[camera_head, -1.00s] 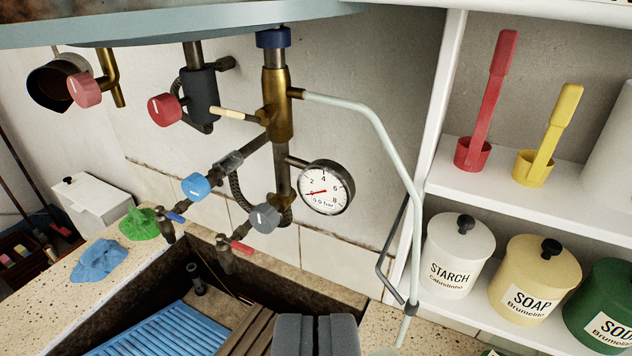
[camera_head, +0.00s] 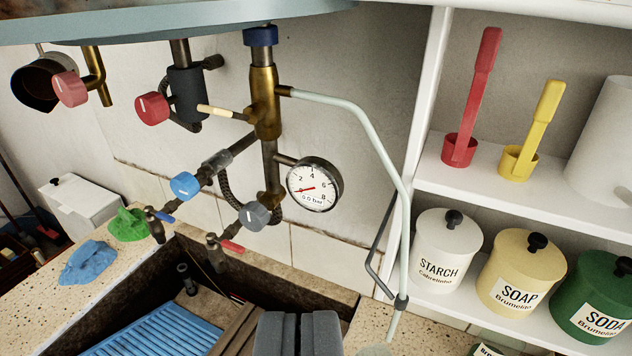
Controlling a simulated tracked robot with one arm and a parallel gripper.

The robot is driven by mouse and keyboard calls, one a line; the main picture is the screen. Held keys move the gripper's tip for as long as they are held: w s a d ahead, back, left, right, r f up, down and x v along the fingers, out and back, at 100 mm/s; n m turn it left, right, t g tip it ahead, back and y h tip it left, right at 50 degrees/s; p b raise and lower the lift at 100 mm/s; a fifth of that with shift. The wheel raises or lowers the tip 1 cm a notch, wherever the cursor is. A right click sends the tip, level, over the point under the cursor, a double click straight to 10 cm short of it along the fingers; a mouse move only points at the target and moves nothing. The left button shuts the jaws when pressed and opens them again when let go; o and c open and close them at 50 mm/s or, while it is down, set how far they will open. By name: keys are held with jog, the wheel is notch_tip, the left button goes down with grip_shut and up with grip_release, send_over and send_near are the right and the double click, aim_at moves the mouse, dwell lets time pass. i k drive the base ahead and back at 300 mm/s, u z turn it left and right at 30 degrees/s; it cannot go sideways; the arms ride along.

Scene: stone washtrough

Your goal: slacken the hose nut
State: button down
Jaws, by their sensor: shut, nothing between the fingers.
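Which of these is the hose nut I cannot tell. A grey knob (camera_head: 254,216) partly covers the brass fitting. My gripper (camera_head: 299,330) is at the bottom edge, below the pipework and in front of the trough. Its two grey fingers are together, with nothing between them. It is apart from the hose and fittings.
A pressure gauge (camera_head: 314,184) reads about zero. Blue (camera_head: 185,185) and red (camera_head: 152,108) knobs stick out from the pipes. A pale tube (camera_head: 365,125) runs down beside the white shelf (camera_head: 470,192) with jars. The stone trough (camera_head: 320,286) lies below.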

aim_at(255, 215)
jog(key=z, duration=0.45)
jog(key=k, duration=1.1)
jog(key=u, duration=0.65)
jog(key=i, duration=0.5)
jog(key=z, duration=0.1)
